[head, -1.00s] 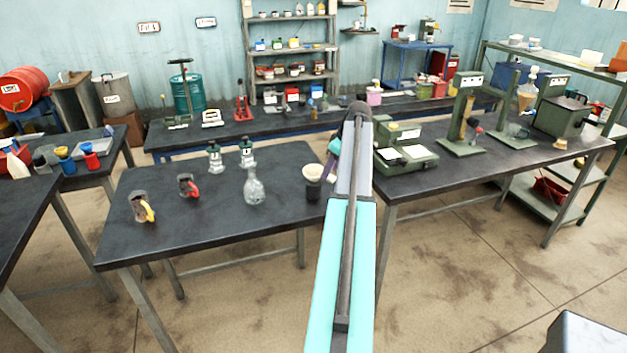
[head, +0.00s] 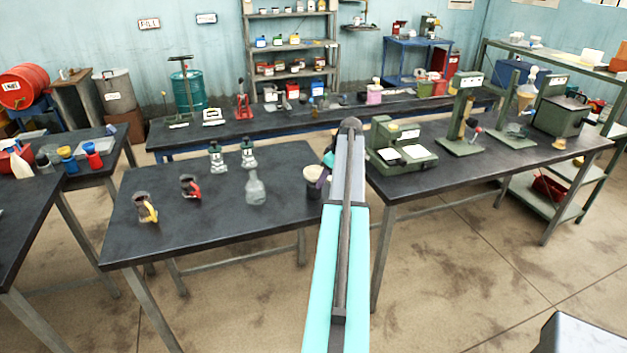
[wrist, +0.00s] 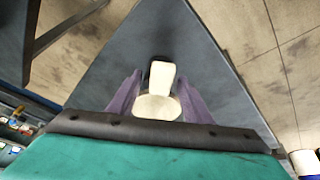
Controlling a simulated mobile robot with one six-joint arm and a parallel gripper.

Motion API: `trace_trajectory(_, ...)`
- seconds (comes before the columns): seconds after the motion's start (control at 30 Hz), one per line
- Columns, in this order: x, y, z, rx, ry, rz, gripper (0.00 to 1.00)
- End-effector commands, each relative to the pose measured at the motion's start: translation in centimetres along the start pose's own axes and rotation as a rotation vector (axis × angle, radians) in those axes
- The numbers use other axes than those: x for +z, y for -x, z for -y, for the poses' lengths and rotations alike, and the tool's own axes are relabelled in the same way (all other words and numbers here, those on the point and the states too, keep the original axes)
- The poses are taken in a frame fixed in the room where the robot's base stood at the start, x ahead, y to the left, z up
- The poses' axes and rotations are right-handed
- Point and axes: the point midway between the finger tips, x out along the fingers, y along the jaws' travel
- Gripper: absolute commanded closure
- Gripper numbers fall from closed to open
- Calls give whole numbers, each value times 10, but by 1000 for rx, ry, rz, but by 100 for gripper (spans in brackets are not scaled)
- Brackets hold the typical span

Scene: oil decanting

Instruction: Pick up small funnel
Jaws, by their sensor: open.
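The small funnel, a cream cup shape (head: 312,172), sits on a dark stand (head: 314,190) at the right end of the near black table. In the wrist view the cream funnel (wrist: 157,107) lies between my two purple fingers, with a narrower pale part above it. My gripper (head: 325,170) is right beside the funnel in the head view, partly hidden behind my arm. In the wrist view my gripper (wrist: 157,98) has its fingers apart on either side of the funnel. Whether they touch it I cannot tell.
A clear glass flask (head: 255,190) stands left of the funnel. Two small bottles (head: 216,158) and two dark cups with a yellow (head: 146,208) and a red (head: 190,187) part are farther left. A green machine (head: 402,148) stands on the right-hand table.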

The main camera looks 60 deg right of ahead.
Motion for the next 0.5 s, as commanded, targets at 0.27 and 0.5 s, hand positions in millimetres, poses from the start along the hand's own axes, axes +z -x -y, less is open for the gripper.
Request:
trace_trajectory(0.27,0,0,0,0,-1,0,55)
trace_trajectory(0.5,1,0,0,0,-1,0,68)
